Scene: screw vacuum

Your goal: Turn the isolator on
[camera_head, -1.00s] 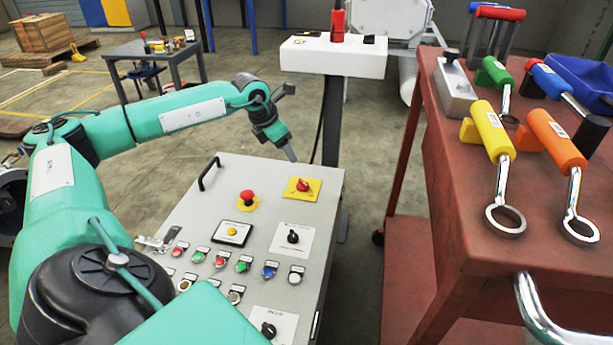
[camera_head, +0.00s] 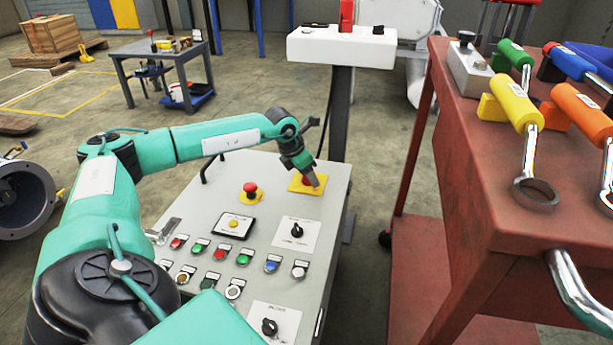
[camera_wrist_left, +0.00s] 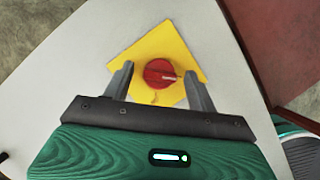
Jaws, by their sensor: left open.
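The isolator is a red rotary knob (camera_wrist_left: 160,73) on a yellow square plate (camera_wrist_left: 138,52), at the far right corner of the grey control panel (camera_head: 220,180). In the head view the plate (camera_head: 295,186) shows, and the knob is partly hidden by my gripper. My left gripper (camera_head: 314,184) is over it. In the left wrist view the open fingers (camera_wrist_left: 158,80) stand on either side of the knob, with gaps on both sides. I cannot tell whether they are down at knob height. My right gripper is not in view.
A red mushroom button (camera_head: 250,188), a black knob (camera_head: 297,230) and several coloured buttons sit on the panel. A red cart (camera_head: 480,170) with tools stands at the right. A white stand (camera_head: 340,47) is behind the panel.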

